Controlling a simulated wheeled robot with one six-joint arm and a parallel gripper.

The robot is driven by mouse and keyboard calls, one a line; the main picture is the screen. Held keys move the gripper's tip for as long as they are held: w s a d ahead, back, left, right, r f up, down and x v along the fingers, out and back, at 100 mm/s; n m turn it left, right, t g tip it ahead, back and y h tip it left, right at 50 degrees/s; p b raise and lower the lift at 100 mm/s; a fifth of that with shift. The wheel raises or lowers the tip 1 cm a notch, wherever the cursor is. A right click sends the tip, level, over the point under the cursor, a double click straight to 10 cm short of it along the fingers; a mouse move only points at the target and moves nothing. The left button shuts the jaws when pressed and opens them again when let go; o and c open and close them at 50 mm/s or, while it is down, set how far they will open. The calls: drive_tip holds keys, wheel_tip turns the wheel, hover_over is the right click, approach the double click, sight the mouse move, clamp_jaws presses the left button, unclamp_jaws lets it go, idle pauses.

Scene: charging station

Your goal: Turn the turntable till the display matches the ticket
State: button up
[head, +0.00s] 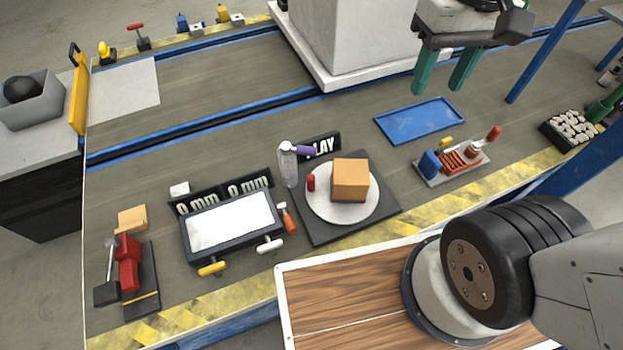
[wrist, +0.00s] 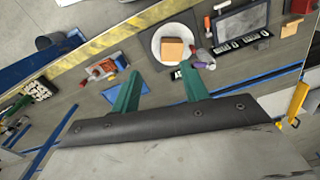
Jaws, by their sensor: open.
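The turntable is a white disc (head: 330,212) on a dark square base (head: 385,212), near the bench's front edge. An orange-brown box (head: 351,180) sits on the disc, and a short red peg (head: 311,183) stands at its left edge. A black sign (head: 321,147) behind it reads "LAY", its first letters hidden by a clear bottle with a purple top (head: 289,165). My gripper (head: 440,84) is open and empty, above the bench behind and right of the turntable. The wrist view shows its green fingers (wrist: 160,72) spread, with the disc (wrist: 157,48) beyond. I cannot make out a ticket.
Left of the turntable is a white-screened device (head: 230,222) with two knobs and "0 mm" readouts. A screwdriver (head: 287,218) lies between them. A blue tray (head: 420,120) and a small tool rack (head: 452,163) are to the right. A red clamp (head: 128,262) stands far left.

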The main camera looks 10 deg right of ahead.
drive_tip(key=s+f, duration=0.1)
drive_tip(key=s, duration=0.1)
drive_tip(key=n+t+h, duration=0.8)
drive_tip(key=n+h, duration=0.3)
drive_tip(key=n, duration=1.4)
approach(308, 182)
drive_tip(key=x, duration=0.4)
drive_tip(key=shift+s+f, duration=0.1)
drive_tip(key=shift+s, duration=0.15)
drive_tip(key=shift+w+d+f+n+t, duration=0.15)
drive_tip(key=shift+w+n+t, duration=0.1)
drive_tip(key=shift+n+t, duration=0.05)
drive_tip(key=x, duration=0.7)
